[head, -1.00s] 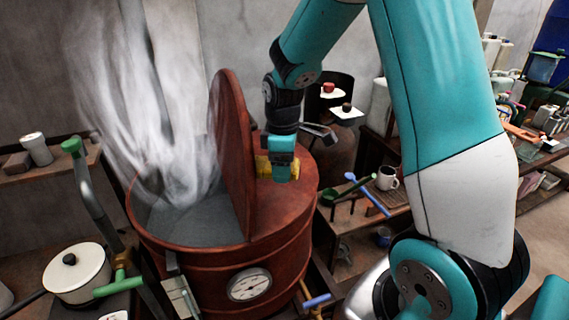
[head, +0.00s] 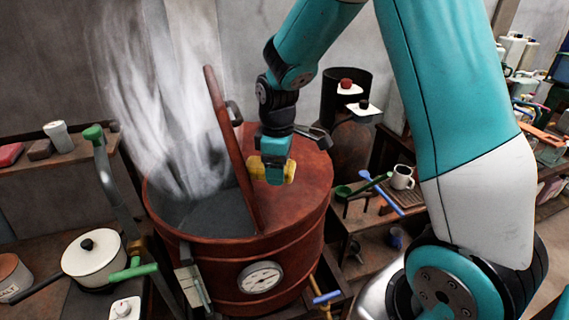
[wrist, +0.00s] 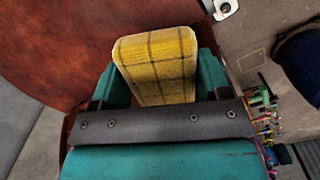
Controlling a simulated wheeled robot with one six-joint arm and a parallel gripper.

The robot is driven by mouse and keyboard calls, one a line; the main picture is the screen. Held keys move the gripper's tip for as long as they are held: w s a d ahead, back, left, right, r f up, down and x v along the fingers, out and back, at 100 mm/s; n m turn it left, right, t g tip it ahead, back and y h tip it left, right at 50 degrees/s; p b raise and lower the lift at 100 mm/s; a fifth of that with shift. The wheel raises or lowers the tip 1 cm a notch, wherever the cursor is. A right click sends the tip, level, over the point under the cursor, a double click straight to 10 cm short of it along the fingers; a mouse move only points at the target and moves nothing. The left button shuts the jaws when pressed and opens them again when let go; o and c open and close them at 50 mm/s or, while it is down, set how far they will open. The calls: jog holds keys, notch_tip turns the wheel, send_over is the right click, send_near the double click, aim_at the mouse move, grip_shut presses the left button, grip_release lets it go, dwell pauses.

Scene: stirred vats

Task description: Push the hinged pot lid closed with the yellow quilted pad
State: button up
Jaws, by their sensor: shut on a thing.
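The red-brown pot (head: 285,240) stands in the middle of the head view, its left half open and steaming. Its hinged lid (head: 228,135) stands up from the middle of the top, nearly edge-on, leaning left over the opening. A dark handle (head: 234,112) shows on the lid's right face. My gripper (head: 272,172) is shut on the yellow quilted pad (head: 290,172), right of the lid and above the fixed half of the top. In the wrist view the pad (wrist: 158,65) sits between the teal fingers, before a red-brown surface. I cannot tell whether pad and lid touch.
A dial (head: 261,278) is on the pot's front. A green-handled pipe (head: 105,170) and a white lidded saucepan (head: 92,258) stand at left. A shelf with a white mug (head: 402,177) and a dark cylinder (head: 343,95) are at right. Steam blurs the upper left.

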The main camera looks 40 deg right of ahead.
aim_at(259, 170)
jog(key=shift+w+a+f, duration=0.1)
jog(key=shift+w+a, duration=0.1)
jog(key=shift+a, duration=0.55)
jog(key=shift+w+a+f, duration=0.15)
jog(key=shift+w+a, duration=0.1)
jog(key=shift+a, duration=0.5)
jog(key=shift+w+a+f, duration=0.1)
jog(key=shift+w+a, duration=0.1)
jog(key=shift+a, duration=0.55)
jog(key=shift+d, duration=0.1)
jog(key=shift+s+r, duration=0.25)
jog(key=shift+r, duration=0.05)
jog(key=s+a+r+p, duration=0.1)
jog(key=s+r+p, duration=0.2)
jog(key=s+r, duration=0.1)
jog(key=shift+s+a+r, duration=0.2)
jog(key=shift+s+a, duration=0.15)
jog(key=shift+s, duration=0.3)
